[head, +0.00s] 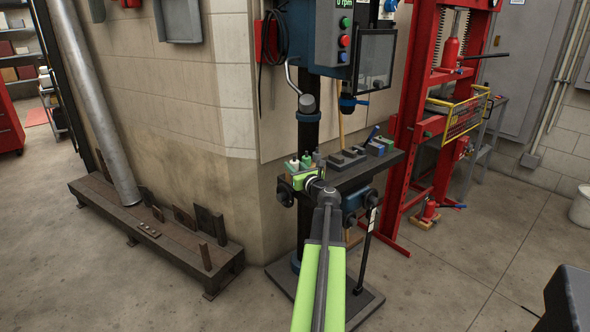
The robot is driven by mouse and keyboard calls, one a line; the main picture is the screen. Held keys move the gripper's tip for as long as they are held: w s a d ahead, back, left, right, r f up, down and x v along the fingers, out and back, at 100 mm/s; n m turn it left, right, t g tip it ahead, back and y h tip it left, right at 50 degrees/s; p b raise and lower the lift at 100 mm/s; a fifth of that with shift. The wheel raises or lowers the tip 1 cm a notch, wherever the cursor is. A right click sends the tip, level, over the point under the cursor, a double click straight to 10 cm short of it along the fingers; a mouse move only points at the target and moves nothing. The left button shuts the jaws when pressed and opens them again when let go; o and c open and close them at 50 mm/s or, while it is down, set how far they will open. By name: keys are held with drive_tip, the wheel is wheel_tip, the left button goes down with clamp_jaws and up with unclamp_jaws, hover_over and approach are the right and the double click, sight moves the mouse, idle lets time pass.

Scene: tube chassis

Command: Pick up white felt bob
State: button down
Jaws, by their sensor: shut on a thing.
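My light green arm reaches forward from the bottom of the head view to the drill press table (375,172). My gripper (297,174) is at the left end of that table, small in the view. It is shut on a small white piece, which looks like the white felt bob (294,164). The fingertips and the lower part of the bob are mostly hidden, so I cannot tell whether the bob still touches the table. Small green pieces (306,159) stand right beside the bob.
A dark vise (347,159) and small blocks (376,148) sit further right on the table. The drill press head (327,40) and its guard (375,60) are above. A red shop press (430,110) stands to the right.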

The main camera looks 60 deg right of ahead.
wheel_tip(320, 180, up, 10)
drive_tip(key=p, duration=1)
drive_tip(key=shift+r, duration=0.15)
